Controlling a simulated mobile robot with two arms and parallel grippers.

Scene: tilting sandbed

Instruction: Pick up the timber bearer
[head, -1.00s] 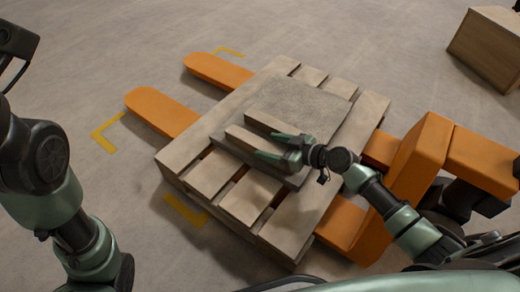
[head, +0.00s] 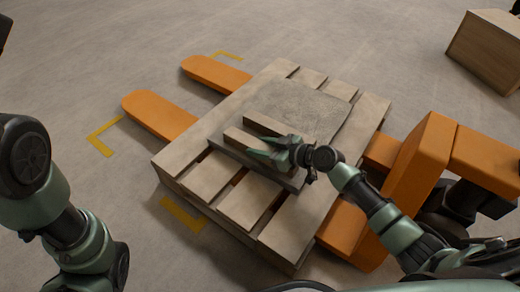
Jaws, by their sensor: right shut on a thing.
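The timber bearer (head: 238,138) is a short tan wooden bar lying low over a dark grey plate (head: 285,181) on the pallet. My right gripper (head: 262,147) is shut on it, with one green finger on each long side. The bearer's far-left end sticks out past the fingertips, and the hand hides its other end. I cannot tell whether it touches the plate. My left arm shows at the left edge, but its gripper is out of view.
A grey slab (head: 301,108) lies beside the bearer, with a pale strip along its near edge. The wooden pallet (head: 211,175) sits over an orange pallet truck (head: 425,160). A wooden box (head: 485,48) stands at top right. The floor at left is clear, with yellow corner marks (head: 183,214).

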